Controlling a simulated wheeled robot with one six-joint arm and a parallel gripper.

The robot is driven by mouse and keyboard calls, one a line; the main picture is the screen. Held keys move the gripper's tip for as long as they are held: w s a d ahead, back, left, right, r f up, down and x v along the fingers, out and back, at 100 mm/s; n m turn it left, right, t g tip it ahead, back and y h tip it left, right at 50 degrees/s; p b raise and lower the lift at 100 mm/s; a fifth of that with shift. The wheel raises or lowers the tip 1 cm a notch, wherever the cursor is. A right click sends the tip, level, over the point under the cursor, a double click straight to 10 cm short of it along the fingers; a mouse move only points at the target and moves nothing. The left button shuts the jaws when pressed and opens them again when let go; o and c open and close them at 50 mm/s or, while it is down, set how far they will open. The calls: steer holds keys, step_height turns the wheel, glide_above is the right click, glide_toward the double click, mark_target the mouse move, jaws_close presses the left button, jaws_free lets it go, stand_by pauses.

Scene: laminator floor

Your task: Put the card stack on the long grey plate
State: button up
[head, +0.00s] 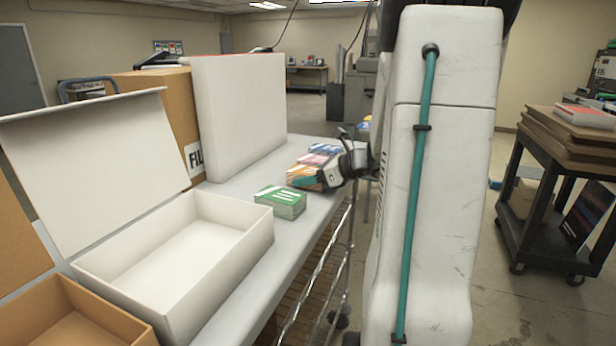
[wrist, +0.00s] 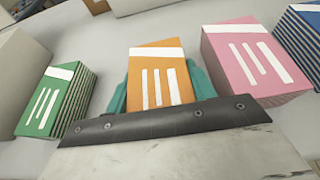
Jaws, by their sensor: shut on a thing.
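An orange card stack (wrist: 158,72) with white bars sits between the two teal fingers of my gripper (wrist: 162,86) in the wrist view. The fingers are shut on its two sides. In the head view my gripper (head: 306,181) reaches in from the right, and the orange stack (head: 301,170) is partly hidden by it. I cannot tell whether the stack touches the long grey top (head: 240,190) under it. A green stack (head: 280,201) stands nearer, and a pink stack (head: 313,159) and a blue stack (head: 325,148) stand beyond. No separate long grey plate is clear to me.
An open white box (head: 235,237) with a raised lid stands left on the grey top, with a brown carton (head: 85,310) nearer. A white block (head: 240,112) stands behind. A dark cart (head: 560,180) with boards is at the right. Floor between is mostly clear.

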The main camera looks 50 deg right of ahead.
mark_target(337, 193)
steer(key=o, duration=1.1)
steer(key=shift+f, duration=0.15)
steer(key=shift+c, duration=0.2)
steer(key=shift+r, duration=0.2)
steer(key=v, duration=1.1)
steer(key=shift+s+d+r, duration=0.1)
steer(key=shift+s+r, duration=0.05)
steer(key=shift+s, duration=0.1)
steer(key=shift+c, duration=0.6)
steer(key=shift+w+a+r+m+h, duration=0.15)
steer(key=shift+w+a+m+h, duration=0.35)
steer(key=shift+h, duration=0.1)
steer(key=shift+w+a+r+m+h, duration=0.15)
steer(key=shift+w+a+m+h, duration=0.2)
steer(key=shift+a+m+h, duration=0.2)
steer(key=shift+x, duration=3.9)
